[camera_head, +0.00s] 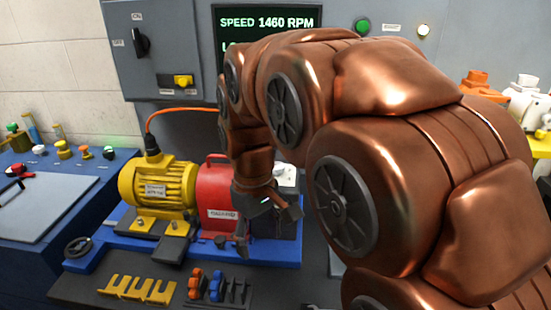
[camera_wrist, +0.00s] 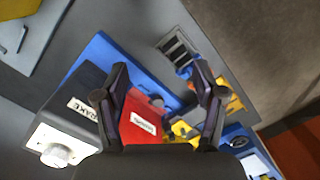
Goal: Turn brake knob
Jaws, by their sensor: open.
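The brake knob (camera_wrist: 57,156) is a round white knob on a pale panel, at the lower left of the wrist view. The panel sits on a dark box labelled BRAKE (camera_wrist: 78,88). In the head view the pale panel (camera_head: 287,178) shows partly behind my arm, and the knob is hard to make out there. My gripper (camera_head: 266,226) is open and empty, in front of the red housing (camera_head: 212,190) and the dark box. In the wrist view my gripper (camera_wrist: 160,82) has its fingers spread, with the knob outside them to the left.
A yellow motor (camera_head: 158,185) stands left of the red housing on a blue base (camera_head: 125,247). A yellow rack (camera_head: 140,289) and a dark holder with orange and blue tools (camera_head: 217,288) lie in front. A grey cabinet (camera_head: 155,50) and a speed display (camera_head: 268,22) are behind.

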